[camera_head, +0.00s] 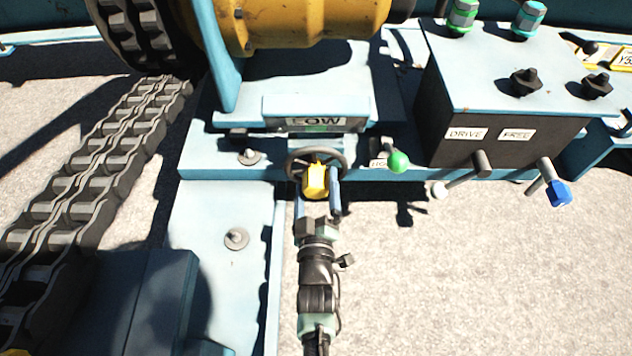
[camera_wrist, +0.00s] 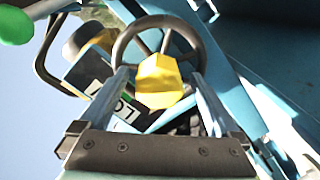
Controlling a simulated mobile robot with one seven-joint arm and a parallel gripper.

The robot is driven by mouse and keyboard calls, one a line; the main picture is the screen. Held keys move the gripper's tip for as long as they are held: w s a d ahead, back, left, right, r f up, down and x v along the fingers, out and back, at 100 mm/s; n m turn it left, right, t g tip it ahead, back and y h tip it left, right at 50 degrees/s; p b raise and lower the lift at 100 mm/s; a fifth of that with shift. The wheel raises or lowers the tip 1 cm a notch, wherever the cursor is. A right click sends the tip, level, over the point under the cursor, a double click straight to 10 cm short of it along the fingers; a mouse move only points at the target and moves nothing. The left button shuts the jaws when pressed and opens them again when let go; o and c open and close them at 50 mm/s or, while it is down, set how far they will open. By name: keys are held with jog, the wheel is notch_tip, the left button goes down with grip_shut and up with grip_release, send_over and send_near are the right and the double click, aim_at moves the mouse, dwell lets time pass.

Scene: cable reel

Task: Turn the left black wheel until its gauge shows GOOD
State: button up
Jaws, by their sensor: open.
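The black wheel (camera_head: 290,170) is below the gauge on the blue frame, left of the control box. Its rim and spokes also show in the wrist view (camera_wrist: 155,21). A yellow knob (camera_head: 316,180) sits at the near, lower side of the wheel; it also shows in the wrist view (camera_wrist: 158,82). The gauge (camera_head: 318,122) seems to read LOW, with green along its lower edge; its label is partly hidden in the wrist view (camera_wrist: 124,108). My gripper (camera_head: 318,199) is open. Its fingers (camera_wrist: 160,78) are on either side of the knob, with visible gaps.
A green-balled lever (camera_head: 398,162) stands close right of the wheel. The control box (camera_head: 500,140) has DRIVE and FREE labels, a white-tipped lever (camera_head: 440,188) and a blue-tipped lever (camera_head: 558,193). A heavy chain (camera_head: 110,150) runs at left. The ground at lower right is clear.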

jog(key=s+p, duration=0.5)
jog(key=s, duration=0.7)
jog(key=shift+s, duration=0.15)
dwell(0.8)
jog(key=w+b, duration=0.9)
jog(key=w, duration=0.2)
jog(key=shift+w+a+b, duration=0.15)
jog(key=shift+w+b, duration=0.2)
jog(key=shift+w+r, duration=0.2)
jog(key=shift+w, duration=0.45)
jog(key=shift+c, duration=0.4)
grip_shut()
